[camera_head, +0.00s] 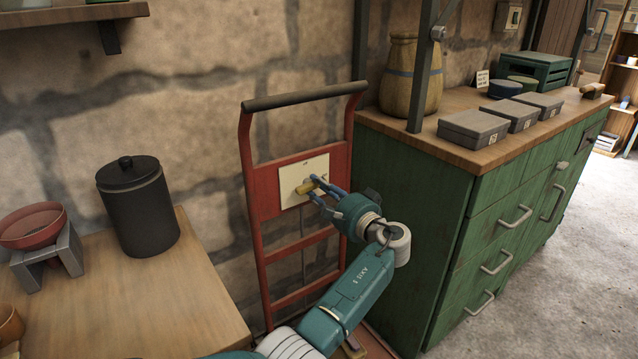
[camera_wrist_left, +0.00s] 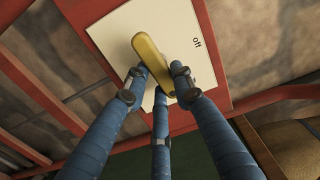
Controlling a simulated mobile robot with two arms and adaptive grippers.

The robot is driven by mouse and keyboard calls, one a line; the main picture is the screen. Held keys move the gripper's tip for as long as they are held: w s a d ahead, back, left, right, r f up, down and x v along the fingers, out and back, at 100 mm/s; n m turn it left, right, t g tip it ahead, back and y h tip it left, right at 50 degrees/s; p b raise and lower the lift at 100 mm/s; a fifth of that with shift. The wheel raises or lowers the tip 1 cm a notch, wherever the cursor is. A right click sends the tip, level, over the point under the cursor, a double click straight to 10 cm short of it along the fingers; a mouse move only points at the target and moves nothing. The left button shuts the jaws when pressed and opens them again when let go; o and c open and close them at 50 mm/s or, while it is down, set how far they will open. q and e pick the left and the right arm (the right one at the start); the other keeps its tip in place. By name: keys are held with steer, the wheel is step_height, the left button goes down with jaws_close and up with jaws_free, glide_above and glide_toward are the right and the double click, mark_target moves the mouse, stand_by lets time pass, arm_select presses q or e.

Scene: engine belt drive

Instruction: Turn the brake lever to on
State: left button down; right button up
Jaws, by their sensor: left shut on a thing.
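The brake lever (camera_head: 305,188) is a yellow bar on a cream plate (camera_head: 291,172). The plate is fixed to the red metal frame (camera_head: 264,188) by the wall. My left gripper (camera_head: 318,187) reaches the lever from the right, its blue fingers shut on it. In the left wrist view the lever (camera_wrist_left: 150,60) runs at a slant between the fingers (camera_wrist_left: 160,85), with its lower end among them. I see no "on" mark. My right gripper is not in view.
A green cabinet (camera_head: 500,190) with a wooden top stands close on the right of the frame. A wooden table (camera_head: 130,290) with a black lidded canister (camera_head: 138,210) is on the left. The stone wall is behind the frame.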

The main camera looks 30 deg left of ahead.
arm_select(q)
steer(key=shift+m+p, duration=0.35)
steer(key=shift+m, duration=0.05)
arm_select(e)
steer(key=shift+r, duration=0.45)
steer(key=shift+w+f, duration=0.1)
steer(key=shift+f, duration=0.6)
arm_select(q)
steer(key=c, duration=1.4)
jaws_free()
steer(key=shift+f, duration=0.1)
steer(key=shift+c, duration=0.2)
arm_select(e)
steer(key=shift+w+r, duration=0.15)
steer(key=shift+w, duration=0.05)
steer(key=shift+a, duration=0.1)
arm_select(q)
steer(key=v, duration=1.2)
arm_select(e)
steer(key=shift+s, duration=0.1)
